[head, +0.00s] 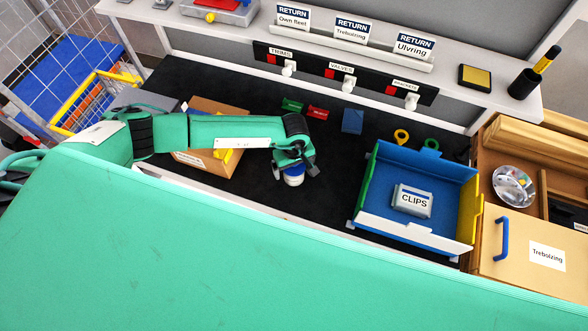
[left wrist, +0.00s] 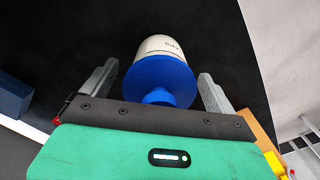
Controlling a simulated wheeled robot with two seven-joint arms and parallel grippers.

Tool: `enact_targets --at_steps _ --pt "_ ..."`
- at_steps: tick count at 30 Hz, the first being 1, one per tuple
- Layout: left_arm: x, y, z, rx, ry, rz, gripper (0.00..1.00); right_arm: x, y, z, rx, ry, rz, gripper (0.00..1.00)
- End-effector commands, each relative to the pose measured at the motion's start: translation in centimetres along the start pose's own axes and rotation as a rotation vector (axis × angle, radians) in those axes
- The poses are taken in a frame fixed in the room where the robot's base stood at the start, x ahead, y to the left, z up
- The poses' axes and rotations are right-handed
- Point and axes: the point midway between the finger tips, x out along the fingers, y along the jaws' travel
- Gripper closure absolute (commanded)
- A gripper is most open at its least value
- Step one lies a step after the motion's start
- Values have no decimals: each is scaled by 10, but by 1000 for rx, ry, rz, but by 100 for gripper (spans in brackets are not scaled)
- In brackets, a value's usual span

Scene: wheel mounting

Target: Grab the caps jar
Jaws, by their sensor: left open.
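The caps jar (head: 293,180) stands on the black work surface in the head view, partly hidden under my left gripper (head: 298,170). In the left wrist view the jar (left wrist: 160,75) is a white cylinder with a blue lid and knob. Its small label is hard to read. My left gripper is open, with one grey finger on each side of the jar. Gaps show between the fingers and the jar, so they look apart from it. My right gripper is in neither view.
A blue, white, green and yellow tray (head: 372,213) holds a grey CLIPS box (head: 412,200) to the right. A cardboard box (head: 214,108) lies behind my left arm. A blue block (head: 352,121) and green and red pieces (head: 318,113) lie further back. A wooden cabinet (head: 515,250) stands at far right.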

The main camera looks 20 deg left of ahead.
Motion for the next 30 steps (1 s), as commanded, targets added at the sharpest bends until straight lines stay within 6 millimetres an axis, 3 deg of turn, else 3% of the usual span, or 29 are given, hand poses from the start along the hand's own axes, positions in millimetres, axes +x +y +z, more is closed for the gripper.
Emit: enact_targets --at_steps 8,16,30 --pt "3 0 0 1 0 0 8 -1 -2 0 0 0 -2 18" --pt "3 0 0 0 0 1 59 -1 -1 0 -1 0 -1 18" --pt "-2 1 -1 0 1 3 60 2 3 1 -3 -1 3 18"
